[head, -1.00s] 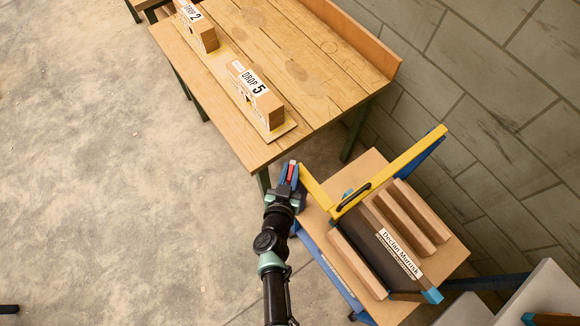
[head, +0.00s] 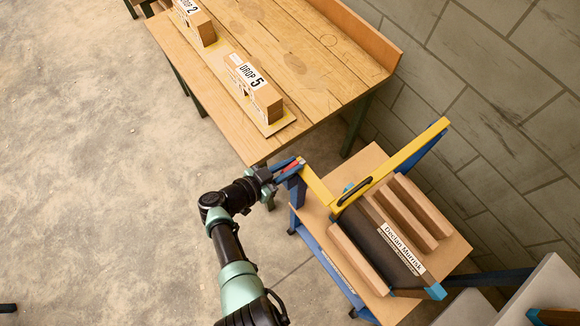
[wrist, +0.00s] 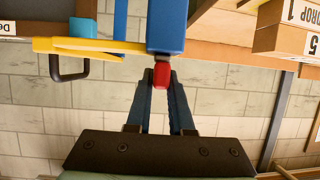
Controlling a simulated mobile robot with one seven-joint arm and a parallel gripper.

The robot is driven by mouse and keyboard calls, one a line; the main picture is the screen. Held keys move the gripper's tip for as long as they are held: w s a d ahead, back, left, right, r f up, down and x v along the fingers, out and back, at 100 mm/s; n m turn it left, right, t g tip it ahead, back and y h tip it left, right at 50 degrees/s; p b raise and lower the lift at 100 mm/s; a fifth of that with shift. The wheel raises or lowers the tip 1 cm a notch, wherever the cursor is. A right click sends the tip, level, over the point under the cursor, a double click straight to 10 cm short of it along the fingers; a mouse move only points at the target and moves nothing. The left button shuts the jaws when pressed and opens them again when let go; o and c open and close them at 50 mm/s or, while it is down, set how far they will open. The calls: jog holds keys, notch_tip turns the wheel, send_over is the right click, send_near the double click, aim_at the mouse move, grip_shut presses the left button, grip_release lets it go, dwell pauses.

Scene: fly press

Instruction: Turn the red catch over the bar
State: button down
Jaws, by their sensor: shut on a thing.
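The red catch (wrist: 162,76) sits at the end of a blue post (wrist: 166,28) in the wrist view. My gripper (wrist: 162,80) is shut on it, one finger on each side. In the head view my gripper (head: 290,167) comes in from the left, with a little red of the catch showing between its fingers. The yellow bar (head: 318,187) runs from beside the catch toward the black handle; it also shows in the wrist view (wrist: 100,46), its end meeting the blue post. I cannot tell whether the catch lies across the bar.
The press stands on a wooden-topped stand (head: 447,250) with wooden blocks (head: 410,210) and a black handle (head: 354,190). A workbench (head: 300,60) with boxes labelled DROP (head: 255,90) stands behind it. A block wall is at the right; open concrete floor lies at the left.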

jog(key=shift+s+m+g+h, duration=0.1)
jog(key=shift+m+g+h, duration=0.3)
jog(key=shift+m+g, duration=0.1)
jog(key=c, duration=0.8)
grip_release()
jog(key=v, duration=1.2)
jog(key=shift+s+a, duration=0.25)
jog(key=shift+a, duration=0.05)
jog(key=shift+r, duration=0.1)
